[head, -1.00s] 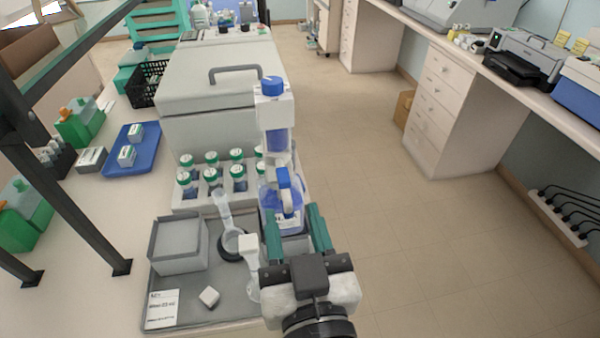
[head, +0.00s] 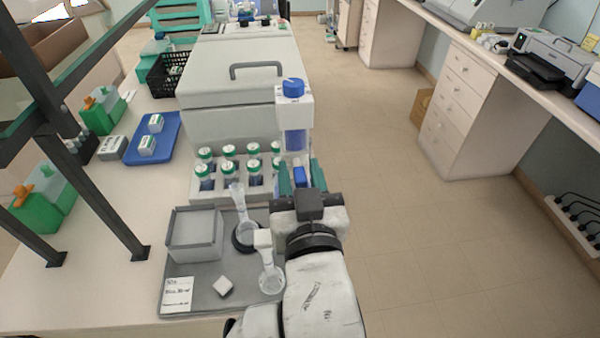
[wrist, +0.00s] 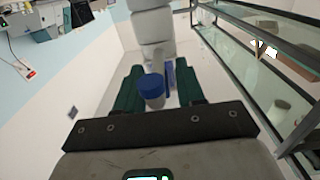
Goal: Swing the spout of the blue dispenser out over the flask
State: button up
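The dispenser (head: 296,140) is a white column with a blue top knob and blue liquid in a clear section. Its lower bottle is hidden behind my gripper. A blue part, probably of its spout, shows between my fingers (head: 299,176). My gripper (head: 301,172) is open, with green fingers on either side of that part. The wrist view shows a round blue cap (wrist: 152,88) and a slim blue bar (wrist: 169,76) between the fingers; contact cannot be told. One clear flask (head: 240,208) stands in a black ring on the grey tray, left of my gripper. Another flask (head: 270,279) is nearer, beside my arm.
The grey tray (head: 200,287) also holds a grey box (head: 195,234), a small white block (head: 222,286) and a label card (head: 177,294). A rack of green-capped bottles (head: 228,166) stands behind. A dark shelf frame (head: 98,205) rises at left. Floor is clear at right.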

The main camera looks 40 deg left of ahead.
grip_shut()
jog(key=shift+f+b, duration=0.1)
jog(key=shift+b, duration=0.25)
